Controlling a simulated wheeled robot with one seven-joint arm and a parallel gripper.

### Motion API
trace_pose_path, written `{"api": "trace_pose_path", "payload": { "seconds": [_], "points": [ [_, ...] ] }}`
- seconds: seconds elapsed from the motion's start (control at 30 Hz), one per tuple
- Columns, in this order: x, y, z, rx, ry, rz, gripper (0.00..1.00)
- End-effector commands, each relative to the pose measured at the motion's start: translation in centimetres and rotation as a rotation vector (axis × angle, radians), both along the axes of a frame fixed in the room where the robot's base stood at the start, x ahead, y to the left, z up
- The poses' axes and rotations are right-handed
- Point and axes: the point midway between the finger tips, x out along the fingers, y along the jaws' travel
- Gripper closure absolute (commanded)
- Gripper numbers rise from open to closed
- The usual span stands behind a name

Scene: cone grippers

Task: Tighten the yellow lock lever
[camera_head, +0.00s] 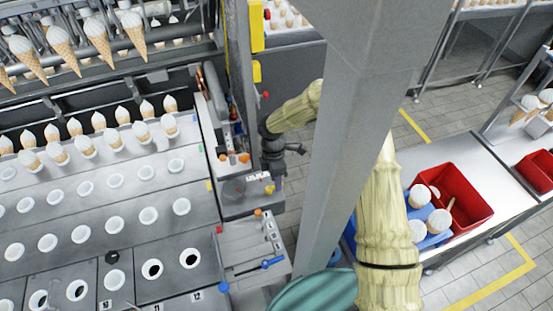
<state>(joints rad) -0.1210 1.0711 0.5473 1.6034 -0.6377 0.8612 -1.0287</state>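A small yellow piece (270,189), which looks like the yellow lock lever, sits at the right end of a grey machine ledge. It is too small here to show its angle or whether it is tight. My gripper (276,174) is the dark end of the cream-sleeved arm. It points down just above that ledge, very close to the yellow piece. I cannot tell whether they touch. The fingers are tiny and dark, so their opening does not show.
A control box with a blue lever (265,264) and orange knobs stands below the ledge. Rows of cones (100,120) and a holed plate (110,205) fill the left. A red crate (455,197) stands on a table at right. Tiled floor (425,115) is open beyond the machine.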

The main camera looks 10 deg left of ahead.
Motion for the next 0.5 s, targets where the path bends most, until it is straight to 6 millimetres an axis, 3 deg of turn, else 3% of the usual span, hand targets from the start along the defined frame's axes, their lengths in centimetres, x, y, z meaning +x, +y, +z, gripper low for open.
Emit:
{"api": "trace_pose_path", "payload": {
  "seconds": [0.17,0.5],
  "points": [
    [0.5,0.3,2.4,0.004,-0.005,0.002,0.66],
    [1.8,0.9,9.0,0.002,-0.007,0.001,0.66]
  ]
}}
